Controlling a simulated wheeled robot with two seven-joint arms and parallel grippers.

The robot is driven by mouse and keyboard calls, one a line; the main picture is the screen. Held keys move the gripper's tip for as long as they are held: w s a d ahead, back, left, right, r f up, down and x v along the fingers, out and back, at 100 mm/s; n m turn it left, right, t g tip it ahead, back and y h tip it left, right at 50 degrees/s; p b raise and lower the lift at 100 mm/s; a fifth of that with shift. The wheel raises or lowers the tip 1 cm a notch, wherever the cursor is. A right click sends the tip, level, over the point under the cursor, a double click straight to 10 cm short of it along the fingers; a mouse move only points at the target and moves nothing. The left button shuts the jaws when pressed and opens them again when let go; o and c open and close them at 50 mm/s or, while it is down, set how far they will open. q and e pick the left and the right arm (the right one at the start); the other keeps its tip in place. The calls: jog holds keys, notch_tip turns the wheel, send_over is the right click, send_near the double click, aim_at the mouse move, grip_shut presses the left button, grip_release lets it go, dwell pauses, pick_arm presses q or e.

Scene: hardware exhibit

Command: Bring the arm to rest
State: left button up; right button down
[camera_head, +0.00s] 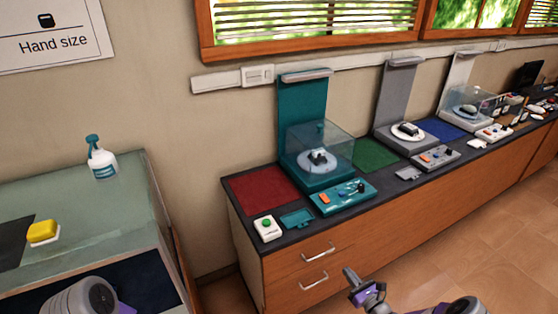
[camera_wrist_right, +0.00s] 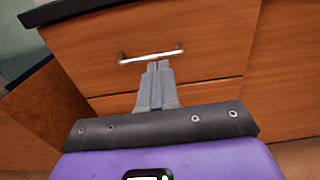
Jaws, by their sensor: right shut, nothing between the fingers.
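My right gripper (camera_head: 348,273) is at the bottom middle of the head view, in front of the wooden drawer cabinet (camera_head: 345,245). In the right wrist view its grey fingers (camera_wrist_right: 158,68) are together with nothing between them. They point toward a drawer front (camera_wrist_right: 215,40), and their tips appear just below a metal handle (camera_wrist_right: 150,55). The gap to the drawer cannot be judged there. In the head view the gripper is to the right of the drawer handles. A part of my left arm shows at the bottom left; its gripper is out of view.
The dark counter (camera_head: 240,211) holds a teal exhibit stand (camera_head: 301,115), a teal control box (camera_head: 342,197) and a green-button box (camera_head: 267,228). At left, a glass-topped case (camera_head: 110,190) bears a spray bottle (camera_head: 101,162) and yellow sponge (camera_head: 42,231). The floor at right is clear.

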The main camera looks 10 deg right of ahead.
jog(key=s+a+f+n+g+y, duration=0.25)
jog(key=s+a+n+g, duration=0.2)
jog(key=a, duration=0.45)
jog(key=s+a+f+n+g+y, duration=0.1)
jog(key=s+a+n+g+y, duration=0.3)
jog(key=a, duration=0.6)
jog(key=s+a+f+n+g+h, duration=0.1)
jog(key=s+a+n+g+h, duration=0.2)
jog(key=s+n, duration=0.5)
jog(key=s+a+f+n+g+h, duration=0.1)
jog(key=s+a+n+g+h, duration=0.2)
jog(key=s+n, duration=0.5)
jog(key=n+g+h, duration=0.1)
jog(key=n+g, duration=0.1)
jog(key=n, duration=0.3)
jog(key=shift+s+a+f+n+p, duration=0.15)
jog(key=shift+a+f+n+p, duration=0.2)
jog(key=shift+a+f, duration=0.05)
jog(key=shift+a, duration=0.1)
